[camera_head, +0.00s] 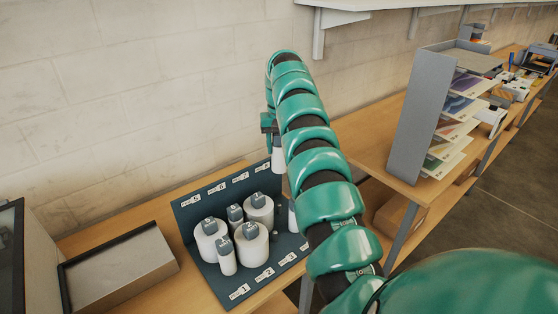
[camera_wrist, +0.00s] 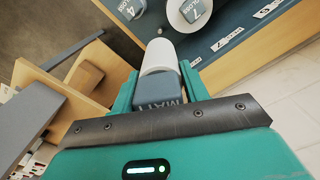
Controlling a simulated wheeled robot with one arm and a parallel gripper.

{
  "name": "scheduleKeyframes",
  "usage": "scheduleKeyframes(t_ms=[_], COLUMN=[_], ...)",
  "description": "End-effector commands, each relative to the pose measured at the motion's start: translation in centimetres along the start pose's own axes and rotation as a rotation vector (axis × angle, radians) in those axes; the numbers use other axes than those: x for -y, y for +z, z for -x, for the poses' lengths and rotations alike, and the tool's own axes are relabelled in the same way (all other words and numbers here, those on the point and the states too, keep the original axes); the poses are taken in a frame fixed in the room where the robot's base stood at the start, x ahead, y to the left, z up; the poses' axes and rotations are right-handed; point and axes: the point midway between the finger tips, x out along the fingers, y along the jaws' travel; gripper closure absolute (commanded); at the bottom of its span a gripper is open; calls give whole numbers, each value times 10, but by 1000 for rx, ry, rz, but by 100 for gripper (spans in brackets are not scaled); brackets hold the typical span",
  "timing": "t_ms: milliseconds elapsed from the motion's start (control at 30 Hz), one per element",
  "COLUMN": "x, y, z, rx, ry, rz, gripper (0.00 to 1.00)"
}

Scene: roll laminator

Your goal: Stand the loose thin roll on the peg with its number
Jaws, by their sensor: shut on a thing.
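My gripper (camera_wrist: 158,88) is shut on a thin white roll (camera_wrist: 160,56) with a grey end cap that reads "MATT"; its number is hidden. In the head view the held roll (camera_head: 278,158) hangs below my gripper (camera_head: 269,124), above the back right of the dark blue peg board (camera_head: 207,275). Several white rolls with grey numbered caps stand on the board, among them a thick one (camera_head: 252,247) and a thin one (camera_head: 226,258). A small bare peg tip (camera_head: 276,232) shows right of them. My arm hides the board's right end.
Number labels run along the board's raised back and front edge. An empty grey tray (camera_head: 118,268) lies to the left on the wooden bench. A grey sorter with printed sheets (camera_head: 420,115) stands to the right. A wall shelf (camera_head: 345,8) is above.

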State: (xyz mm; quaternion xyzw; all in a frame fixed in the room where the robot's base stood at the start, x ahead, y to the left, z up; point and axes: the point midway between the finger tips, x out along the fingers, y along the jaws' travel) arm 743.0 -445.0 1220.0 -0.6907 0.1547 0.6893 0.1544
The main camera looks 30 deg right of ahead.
Motion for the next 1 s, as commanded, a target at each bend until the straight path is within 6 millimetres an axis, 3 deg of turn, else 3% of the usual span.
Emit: scheduleKeyframes(t_ms=[33, 300, 667, 1000], x=[0, 0, -1, -3], y=[0, 0, -1, -5], z=[-13, -45, -54, -80], rx=[0, 0, 2, 2], ry=[0, 0, 0, 1], rz=[0, 0, 0, -1], gripper=[79, 79, 79, 79])
